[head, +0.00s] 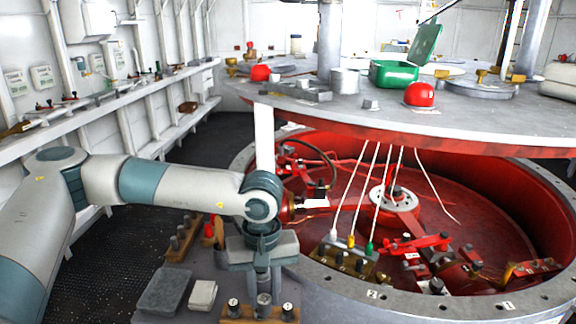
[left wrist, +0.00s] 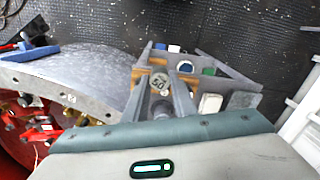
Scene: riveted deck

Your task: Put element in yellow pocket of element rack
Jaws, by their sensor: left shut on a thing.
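My left gripper (head: 263,283) points down over the front of the small work surface. It is shut on an element (left wrist: 158,82), a small cylinder whose round top reads "50" in the left wrist view. In the head view, a wooden rack (head: 240,319) with dark round-topped elements stands right below the gripper. Whether the held element is seated in it or just above it, I cannot tell. In the left wrist view, blue (left wrist: 187,66) and green (left wrist: 208,71) round spots show beyond the fingers. No yellow pocket is clearly visible. My right gripper is not in view.
A grey case (head: 165,290) and a white box (head: 202,295) lie left of the gripper. Another wooden rack (head: 180,240) with grey cylinders stands behind them. The round red pit with its grey riveted rim (head: 400,305) is to the right, under a raised lid (head: 330,108).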

